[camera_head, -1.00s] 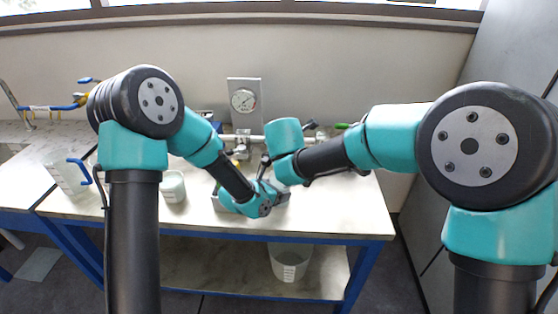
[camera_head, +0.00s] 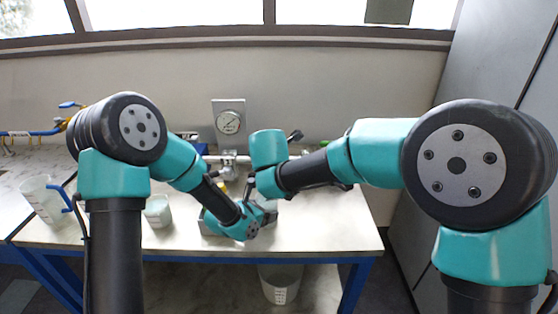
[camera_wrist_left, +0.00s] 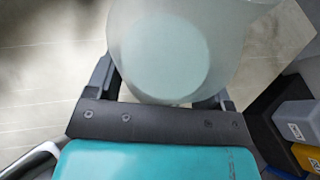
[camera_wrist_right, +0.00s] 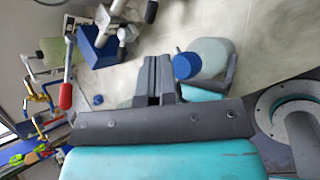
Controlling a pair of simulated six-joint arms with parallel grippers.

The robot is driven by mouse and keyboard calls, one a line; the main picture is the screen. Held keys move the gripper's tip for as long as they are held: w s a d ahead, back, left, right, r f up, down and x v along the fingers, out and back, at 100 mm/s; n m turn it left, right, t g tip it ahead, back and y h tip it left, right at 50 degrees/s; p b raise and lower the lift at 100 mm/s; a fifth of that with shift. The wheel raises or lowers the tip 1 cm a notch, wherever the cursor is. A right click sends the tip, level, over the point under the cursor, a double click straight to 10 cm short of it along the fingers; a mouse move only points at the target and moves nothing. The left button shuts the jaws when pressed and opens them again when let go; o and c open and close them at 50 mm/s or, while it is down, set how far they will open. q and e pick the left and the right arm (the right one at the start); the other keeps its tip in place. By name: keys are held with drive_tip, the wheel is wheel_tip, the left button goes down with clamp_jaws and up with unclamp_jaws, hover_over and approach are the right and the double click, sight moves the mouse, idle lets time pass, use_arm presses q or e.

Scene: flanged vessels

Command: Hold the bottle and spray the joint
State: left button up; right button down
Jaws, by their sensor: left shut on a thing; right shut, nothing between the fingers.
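A pale, translucent bottle (camera_wrist_left: 190,50) fills the space between my left gripper's fingers (camera_wrist_left: 165,88) in the left wrist view. The right wrist view shows the pale bottle (camera_wrist_right: 212,58) with a blue cap (camera_wrist_right: 186,65), beside my right gripper (camera_wrist_right: 158,62), whose fingers are closed together and empty. In the head view my left gripper (camera_head: 263,212) is low over the bench front, and my arms largely hide the bottle and the right fingertips. A metal pipe joint (camera_head: 229,161) stands behind the grippers, below a gauge (camera_head: 228,121). Metal pipework (camera_wrist_right: 118,18) also shows in the right wrist view. No spray is visible.
A beaker (camera_head: 158,211) and a jug with a blue handle (camera_head: 42,198) stand on the bench at left. The front right bench top (camera_head: 345,225) is clear.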

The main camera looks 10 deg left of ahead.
use_arm(q)
drive_tip(key=o, duration=0.8)
drive_tip(key=v, duration=1.2)
drive_tip(key=shift+f, duration=0.1)
